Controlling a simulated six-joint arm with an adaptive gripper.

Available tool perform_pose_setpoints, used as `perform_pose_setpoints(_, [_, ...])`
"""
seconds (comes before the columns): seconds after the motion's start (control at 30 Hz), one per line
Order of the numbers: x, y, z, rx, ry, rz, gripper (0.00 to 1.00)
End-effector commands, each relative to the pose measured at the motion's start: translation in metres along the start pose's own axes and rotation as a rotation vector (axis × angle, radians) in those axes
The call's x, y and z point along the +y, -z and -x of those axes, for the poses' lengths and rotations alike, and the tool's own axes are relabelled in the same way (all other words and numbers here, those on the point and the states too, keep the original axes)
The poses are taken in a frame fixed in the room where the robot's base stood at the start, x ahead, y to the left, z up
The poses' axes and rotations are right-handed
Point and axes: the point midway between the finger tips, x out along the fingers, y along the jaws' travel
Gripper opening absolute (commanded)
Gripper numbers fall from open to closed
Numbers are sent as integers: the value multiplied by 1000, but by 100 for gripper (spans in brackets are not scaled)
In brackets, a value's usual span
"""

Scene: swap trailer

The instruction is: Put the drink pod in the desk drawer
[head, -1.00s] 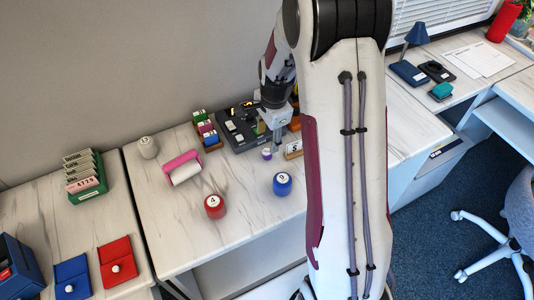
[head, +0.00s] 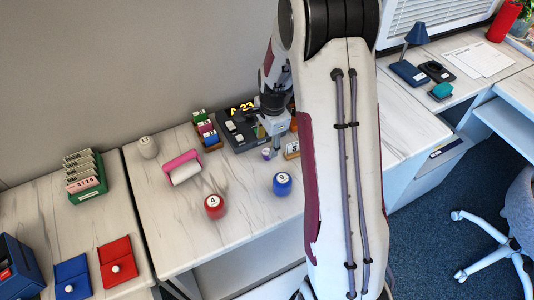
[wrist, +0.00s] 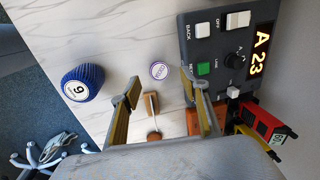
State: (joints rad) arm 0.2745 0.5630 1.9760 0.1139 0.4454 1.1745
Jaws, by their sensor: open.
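The drink pod, which I take to be the small purple-and-white round piece (head: 266,154), stands on the marble-look desk. It also shows in the wrist view as a pale disc with a purple rim (wrist: 159,70). My gripper (head: 274,151) is open and points down right beside it. In the wrist view the fingers (wrist: 165,85) are spread, with the pod just beyond the tips, between their lines; I see no contact. At the right, below the desk top, a white drawer-like unit (head: 432,166) shows a dark labelled item; I cannot tell whether it is open.
A small wooden stand (wrist: 152,110) is close to the pod. A dark control panel (head: 238,130) with a lit display stands behind. My arm hides part of the desk.

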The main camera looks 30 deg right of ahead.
Motion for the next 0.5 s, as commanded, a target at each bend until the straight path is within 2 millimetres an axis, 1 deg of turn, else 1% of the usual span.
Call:
perform_pose_setpoints(0.27, [0, 0, 0, 0, 0, 0, 45])
perform_pose_setpoints(0.37, [0, 0, -4, 0, 0, 0, 45])
perform_pose_setpoints(0.5, [2, 0, -13, 0, -2, 0, 45])
